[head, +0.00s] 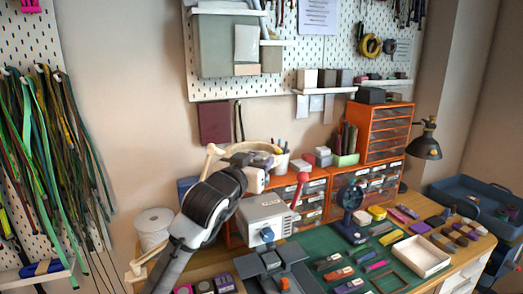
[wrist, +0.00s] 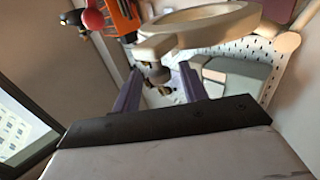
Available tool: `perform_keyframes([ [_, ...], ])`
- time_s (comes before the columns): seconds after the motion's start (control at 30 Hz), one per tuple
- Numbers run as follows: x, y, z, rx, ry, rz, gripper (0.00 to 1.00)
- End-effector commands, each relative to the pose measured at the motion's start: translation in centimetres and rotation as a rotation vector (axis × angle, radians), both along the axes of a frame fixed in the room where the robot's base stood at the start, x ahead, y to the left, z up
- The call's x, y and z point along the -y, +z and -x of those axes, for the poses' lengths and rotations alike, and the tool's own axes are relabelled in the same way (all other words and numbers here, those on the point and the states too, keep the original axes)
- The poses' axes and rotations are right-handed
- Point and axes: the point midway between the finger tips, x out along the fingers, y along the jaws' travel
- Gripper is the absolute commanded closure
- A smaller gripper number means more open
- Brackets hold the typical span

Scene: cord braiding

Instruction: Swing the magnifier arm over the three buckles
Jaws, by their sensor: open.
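The magnifier is a cream ring (head: 246,148) on a cream jointed arm at the back left of the bench, partly hidden behind my arm. In the wrist view the ring (wrist: 205,32) is large and close, just past my fingers. My gripper (head: 268,163) is raised beside the ring; in the wrist view its two purple-grey fingers (wrist: 160,88) are apart. A knob on the ring's near edge shows around the gap between them; I cannot tell whether they touch it. Small coloured pieces (head: 338,273) lie on the green mat (head: 310,240); I cannot tell which are the three buckles.
A grey box-like device (head: 265,212) with a red-knobbed lever (head: 302,180) stands below my gripper. Orange drawer units (head: 385,130) and a pegboard (head: 330,50) are behind. A dark blue upright tool (head: 350,205) and an open tray (head: 420,257) stand to the right.

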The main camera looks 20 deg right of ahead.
Motion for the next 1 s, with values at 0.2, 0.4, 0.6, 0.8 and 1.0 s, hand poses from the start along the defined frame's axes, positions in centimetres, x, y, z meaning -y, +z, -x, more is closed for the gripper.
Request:
perform_keyframes([
  [0.2,1.9,0.1,-1.9,-0.001,0.000,-0.001,0.57],
  [0.4,2.3,0.0,-2.3,0.000,-0.001,0.000,0.57],
  [0.6,2.3,0.0,-2.3,0.001,0.000,0.001,0.59],
  [0.8,2.3,0.0,-2.2,0.001,0.000,0.001,0.86],
  [1.0,2.3,0.0,-2.2,0.001,0.000,0.001,1.00],
])
